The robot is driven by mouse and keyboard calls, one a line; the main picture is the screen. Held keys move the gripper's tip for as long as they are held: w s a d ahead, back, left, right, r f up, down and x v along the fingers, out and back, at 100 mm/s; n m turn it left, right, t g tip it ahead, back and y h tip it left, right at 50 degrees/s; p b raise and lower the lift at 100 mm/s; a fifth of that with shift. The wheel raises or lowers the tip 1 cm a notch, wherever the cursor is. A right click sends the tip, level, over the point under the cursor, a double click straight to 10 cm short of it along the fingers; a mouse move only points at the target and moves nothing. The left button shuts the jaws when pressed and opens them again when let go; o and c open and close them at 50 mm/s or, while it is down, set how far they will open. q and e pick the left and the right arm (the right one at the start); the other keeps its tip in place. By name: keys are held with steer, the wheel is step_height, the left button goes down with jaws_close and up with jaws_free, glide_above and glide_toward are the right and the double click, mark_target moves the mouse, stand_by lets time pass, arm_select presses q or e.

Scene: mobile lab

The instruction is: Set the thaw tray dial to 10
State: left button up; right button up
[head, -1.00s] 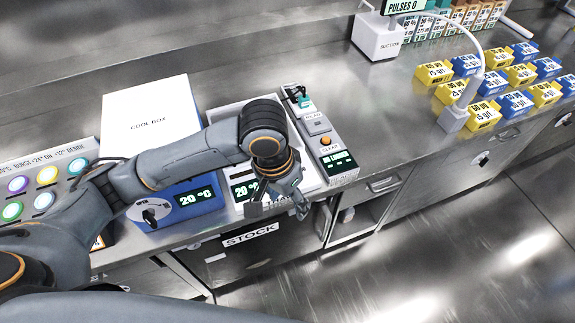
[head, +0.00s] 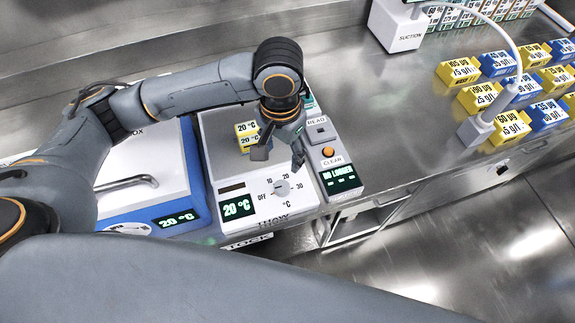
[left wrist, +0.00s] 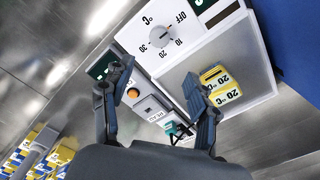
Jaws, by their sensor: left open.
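The thaw tray (head: 220,125) is a white-fronted unit with a grey well; its display (head: 237,208) reads 20 °C. Its round dial (head: 282,188) has OFF, 10, 20 and 30 marked around it. The dial also shows in the left wrist view (left wrist: 161,37), where its mark seems to lie toward OFF, but it is too small to be sure. My left gripper (head: 279,156) is open and empty, pointing down above the tray's front right part, just behind the dial in the picture. In the left wrist view the dial lies beyond the fingertips (left wrist: 157,76). My right gripper is out of view.
The blue and white cool box (head: 150,185) stands at left. A logger unit (head: 340,180) with READ and CLEAR buttons adjoins the tray at right. A suction unit and yellow and blue blocks stand farther right.

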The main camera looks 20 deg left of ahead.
arm_select(q)
glide_above(282, 186)
steer(key=f, duration=0.7)
steer(key=shift+s, duration=0.25)
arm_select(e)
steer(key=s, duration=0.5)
arm_select(q)
step_height(282, 186, down, 6)
steer(key=shift+w+p, duration=0.15)
steer(key=shift+p, duration=0.2)
steer(key=shift+f, duration=0.2)
steer(key=c, duration=1.2)
steer(key=shift+r+m+p, duration=0.2)
steer(key=shift+m+p, duration=0.4)
steer(key=shift+p, duration=0.25)
steer(key=m+p, duration=0.5)
steer(key=m, duration=0.1)
steer(key=shift+m+p, duration=0.4)
steer(key=m+p, duration=0.1)
steer(key=m, duration=0.2)
steer(key=shift+f, duration=0.1)
steer(key=shift+m+p, duration=0.3)
steer(key=shift+m, duration=0.1)
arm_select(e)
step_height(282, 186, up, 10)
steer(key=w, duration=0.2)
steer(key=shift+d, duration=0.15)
